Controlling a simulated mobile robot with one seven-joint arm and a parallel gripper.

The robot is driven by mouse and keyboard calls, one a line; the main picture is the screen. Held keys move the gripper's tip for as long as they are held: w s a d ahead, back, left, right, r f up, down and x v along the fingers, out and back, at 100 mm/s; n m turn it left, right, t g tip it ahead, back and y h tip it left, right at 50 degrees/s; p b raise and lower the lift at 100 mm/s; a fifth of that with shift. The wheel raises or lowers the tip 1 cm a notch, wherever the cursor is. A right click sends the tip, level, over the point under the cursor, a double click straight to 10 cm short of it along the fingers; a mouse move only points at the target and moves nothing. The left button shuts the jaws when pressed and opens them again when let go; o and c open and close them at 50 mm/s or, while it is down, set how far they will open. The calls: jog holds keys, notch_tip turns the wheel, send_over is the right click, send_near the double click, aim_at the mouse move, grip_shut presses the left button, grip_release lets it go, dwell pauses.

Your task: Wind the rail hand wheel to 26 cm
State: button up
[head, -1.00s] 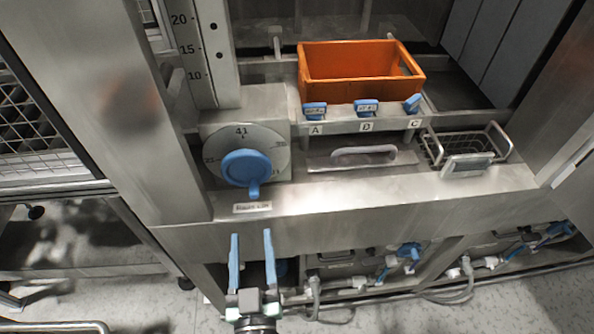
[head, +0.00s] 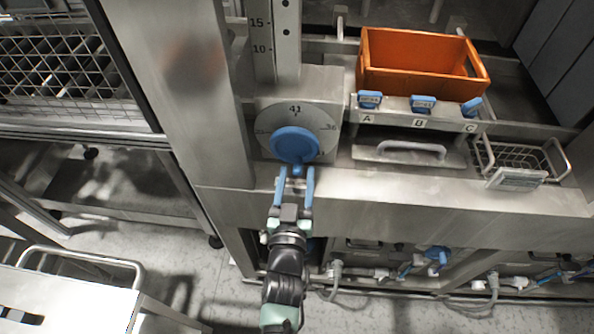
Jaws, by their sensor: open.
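The rail hand wheel is a blue disc (head: 294,145) with a small blue handle knob (head: 297,170) at its lower edge. It sits on a round grey dial (head: 327,127) on the washer's front, with 41 at the top and 36 at the right; the left mark is hard to read. My gripper (head: 296,177) is open, its two blue fingers pointing up at the wheel's lower edge. The handle knob shows between the fingertips; I cannot tell whether they touch it. The label plate below the wheel is mostly hidden by the gripper.
A vertical scale (head: 275,45) marked 15 and 10 stands above the dial. To the right are an orange crate (head: 420,80), blue tabs over A, B and C, a grab handle (head: 411,148) and a wire basket (head: 520,160). A steel post (head: 185,90) stands left.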

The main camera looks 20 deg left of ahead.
jog(key=shift+w+a, duration=0.15)
jog(key=shift+w, duration=0.3)
grip_shut()
